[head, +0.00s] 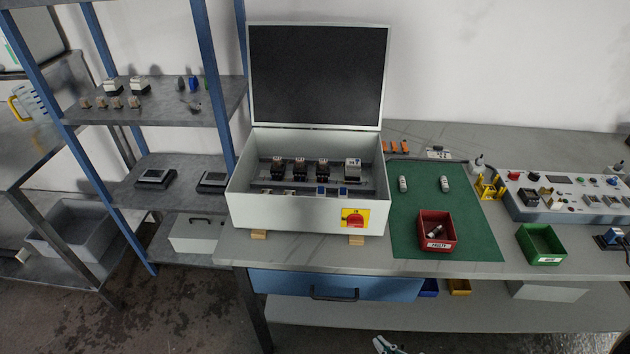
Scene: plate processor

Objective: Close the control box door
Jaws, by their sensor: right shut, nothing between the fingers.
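The control box (290,213) is a white enclosure on the bench at centre. Its door (318,76) is hinged at the back edge and stands open, roughly upright, with its dark inner face toward me. Inside the box are several relays and terminal blocks. A red rotary switch on a yellow plate (345,224) is on the front wall. My right gripper (384,345) shows only partly at the bottom edge, low in front of the bench. It is shut and empty, well apart from the box and door. My left gripper is out of view.
A green mat (470,215) with a red bin (436,244) lies right of the box. A green bin (541,258) and a control panel (565,208) are further right. A blue-posted shelf (213,80) stands close on the left. A blue drawer (290,285) is below the bench top.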

